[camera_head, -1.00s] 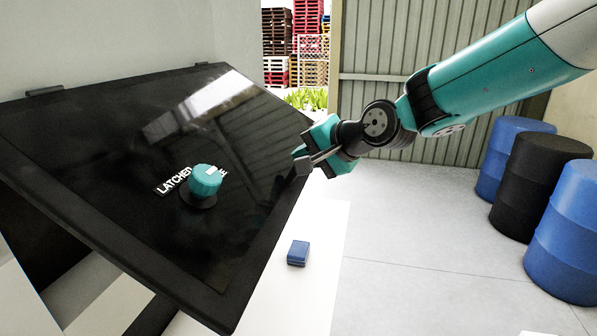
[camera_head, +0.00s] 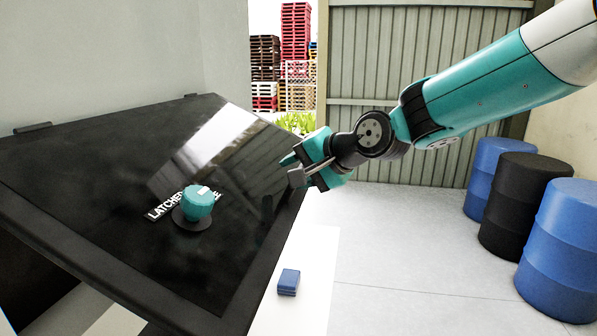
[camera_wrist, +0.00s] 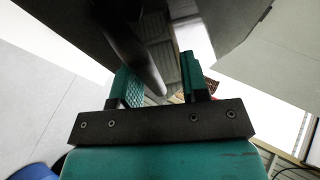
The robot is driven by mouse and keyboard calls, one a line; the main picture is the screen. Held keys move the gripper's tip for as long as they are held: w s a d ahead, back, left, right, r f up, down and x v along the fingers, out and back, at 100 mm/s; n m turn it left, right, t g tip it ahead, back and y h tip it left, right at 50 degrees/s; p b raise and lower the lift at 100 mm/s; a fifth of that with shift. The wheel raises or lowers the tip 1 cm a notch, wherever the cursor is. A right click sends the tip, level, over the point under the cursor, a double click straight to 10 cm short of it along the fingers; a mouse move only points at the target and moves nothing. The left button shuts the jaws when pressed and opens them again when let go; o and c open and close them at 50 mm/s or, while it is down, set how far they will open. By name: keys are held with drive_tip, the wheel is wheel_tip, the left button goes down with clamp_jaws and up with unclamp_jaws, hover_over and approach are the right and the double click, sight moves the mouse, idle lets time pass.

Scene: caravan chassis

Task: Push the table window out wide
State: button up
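The table window (camera_head: 110,230) is a dark glossy pane in a black frame. It hangs from hinges along its upper far edge on the pale wall and stands tilted outward. A teal knob (camera_head: 198,203) sits on its face beside a label partly reading "LATCHED". My gripper (camera_head: 293,168) is at the pane's right edge. In the wrist view its two teal fingers (camera_wrist: 160,82) stand apart, with the dark window edge (camera_wrist: 135,55) reaching down between them. Whether they touch the edge is unclear.
A small blue box (camera_head: 288,282) lies on a white surface below the window. Blue and black barrels (camera_head: 520,200) stand at the right. Stacked pallets (camera_head: 296,50) are far back. The grey floor (camera_head: 400,240) between is clear.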

drive_tip(key=shift+s+d, duration=0.15)
drive_tip(key=shift+d, duration=0.2)
drive_tip(key=b+v, duration=0.6)
drive_tip(key=v, duration=1)
drive_tip(key=shift+s+d+r, duration=0.2)
drive_tip(key=shift+r, duration=0.05)
drive_tip(key=s+f+n+g+h+b, duration=0.2)
drive_tip(key=s+f+n, duration=0.4)
drive_tip(key=s+f, duration=0.5)
drive_tip(key=s+f+n+g+h+b, duration=0.2)
drive_tip(key=s+f+n+g+b, duration=0.2)
drive_tip(key=s+f, duration=0.7)
wheel_tip(320, 180, down, 5)
drive_tip(key=a+n+g, duration=0.1)
drive_tip(key=n+g, duration=0.1)
drive_tip(key=shift+n+h, duration=0.3)
drive_tip(key=shift+n, duration=0.1)
drive_tip(key=shift+r, duration=0.15)
